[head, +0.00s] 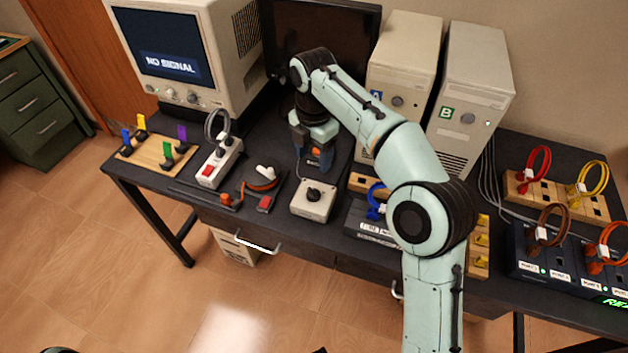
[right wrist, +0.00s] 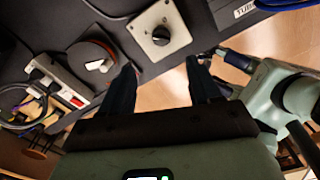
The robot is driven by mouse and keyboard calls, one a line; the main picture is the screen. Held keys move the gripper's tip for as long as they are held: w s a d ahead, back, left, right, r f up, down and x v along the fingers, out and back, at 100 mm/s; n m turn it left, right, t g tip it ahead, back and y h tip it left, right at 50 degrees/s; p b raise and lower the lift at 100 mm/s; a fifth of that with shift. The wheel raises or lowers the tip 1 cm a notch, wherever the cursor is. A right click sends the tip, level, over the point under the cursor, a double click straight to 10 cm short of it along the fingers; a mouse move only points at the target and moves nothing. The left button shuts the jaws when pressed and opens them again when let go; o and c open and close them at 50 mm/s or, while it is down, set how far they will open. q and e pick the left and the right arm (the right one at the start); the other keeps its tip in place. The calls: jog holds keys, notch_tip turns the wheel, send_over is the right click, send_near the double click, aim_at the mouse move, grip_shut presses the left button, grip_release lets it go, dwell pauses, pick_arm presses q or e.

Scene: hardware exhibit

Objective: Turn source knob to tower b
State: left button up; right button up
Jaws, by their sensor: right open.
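The source knob (head: 313,195) is a small black dial on top of a pale grey box (head: 326,208) near the desk's front edge. In the right wrist view the knob (right wrist: 160,36) lies just beyond my fingertips; its exact pointer direction is too small to read. My right gripper (head: 318,165) points down behind the box, open and empty, apart from the knob. In the right wrist view its two fingers (right wrist: 163,68) are spread. Tower B (head: 467,100) is a beige computer with a green B label; another beige tower (head: 404,75) stands left of it. My left gripper does not show.
A monitor (head: 170,55) reads NO SIGNAL. A power strip (head: 220,160) and a round orange-and-black device with a white handle (head: 265,175) lie left of the box. A dark unit with a blue cable (head: 376,198) is close on the right. Cable boards (head: 560,200) fill the right end.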

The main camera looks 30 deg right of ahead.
aim_at(314, 191)
notch_tip(314, 191, down, 13)
jog(key=b, duration=0.3)
jog(key=shift+s+a+b, duration=0.1)
jog(key=shift+s+b, duration=0.05)
jog(key=shift+b, duration=0.15)
jog(key=shift+r, duration=0.1)
jog(key=c, duration=1)
